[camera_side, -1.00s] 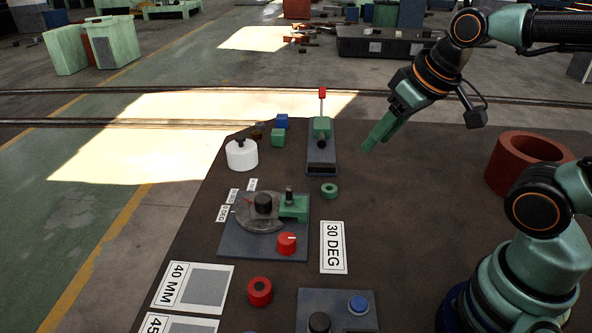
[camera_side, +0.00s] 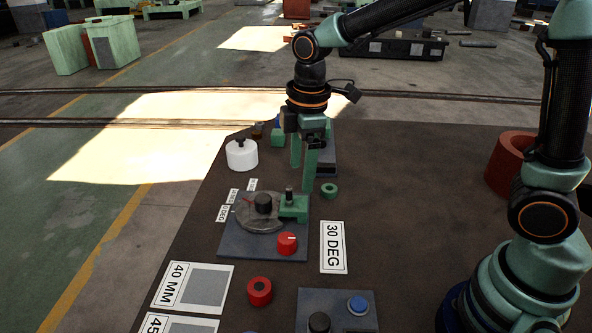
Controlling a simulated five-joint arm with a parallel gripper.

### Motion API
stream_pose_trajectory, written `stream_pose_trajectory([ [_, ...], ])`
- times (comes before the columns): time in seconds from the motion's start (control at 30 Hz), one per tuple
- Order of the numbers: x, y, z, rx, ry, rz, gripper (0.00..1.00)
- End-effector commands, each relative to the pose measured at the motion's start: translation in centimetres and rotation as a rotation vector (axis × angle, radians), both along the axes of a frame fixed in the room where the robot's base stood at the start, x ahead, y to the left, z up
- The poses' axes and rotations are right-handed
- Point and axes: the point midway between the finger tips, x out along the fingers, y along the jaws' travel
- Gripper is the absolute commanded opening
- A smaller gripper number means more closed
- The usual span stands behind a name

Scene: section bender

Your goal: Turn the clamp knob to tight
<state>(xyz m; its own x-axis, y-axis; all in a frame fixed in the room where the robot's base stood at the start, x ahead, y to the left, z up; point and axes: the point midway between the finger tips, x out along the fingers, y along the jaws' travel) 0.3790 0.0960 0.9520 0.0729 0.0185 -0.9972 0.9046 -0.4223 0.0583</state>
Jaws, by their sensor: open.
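The bender (camera_side: 240,245) is a dark plate with a grey disc, a black centre post and a green block (camera_side: 294,207). A red knob (camera_side: 287,243) with a white pointer mark sits at the plate's front right corner; I take it as the clamp knob. My gripper (camera_side: 302,176) points down, open and empty, above and behind the green block. Its fingers are apart, and it appears clear of the red knob. No mark for tight is readable by the knob.
A white bottle (camera_side: 242,155) stands left of my gripper. A lever stand (camera_side: 325,168) is partly hidden behind it. A green ring (camera_side: 329,190), a red ring (camera_side: 260,291), a 30 DEG card (camera_side: 333,247) and a button box (camera_side: 365,322) lie around.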

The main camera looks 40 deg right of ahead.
Motion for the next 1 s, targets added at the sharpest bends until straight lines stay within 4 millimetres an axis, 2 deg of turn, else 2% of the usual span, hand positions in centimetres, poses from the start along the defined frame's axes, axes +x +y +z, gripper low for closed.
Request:
stream_pose_trajectory([
  [0.03, 0.4, 0.9, -1.2, -0.012, 0.032, 0.072, 0.80],
  [0.1, 0.8, 1.8, -2.4, -0.023, 0.062, 0.161, 0.80],
  [0.3, 1.3, 3.2, -4.5, -0.036, 0.109, 0.308, 0.80],
  [0.47, 1.3, 3.4, -5.5, -0.038, 0.117, 0.329, 0.80],
  [0.57, 1.2, 3.4, -6.8, -0.038, 0.120, 0.328, 0.80],
  [1.0, 0.8, 3.3, -14.7, -0.038, 0.119, 0.325, 0.80],
])
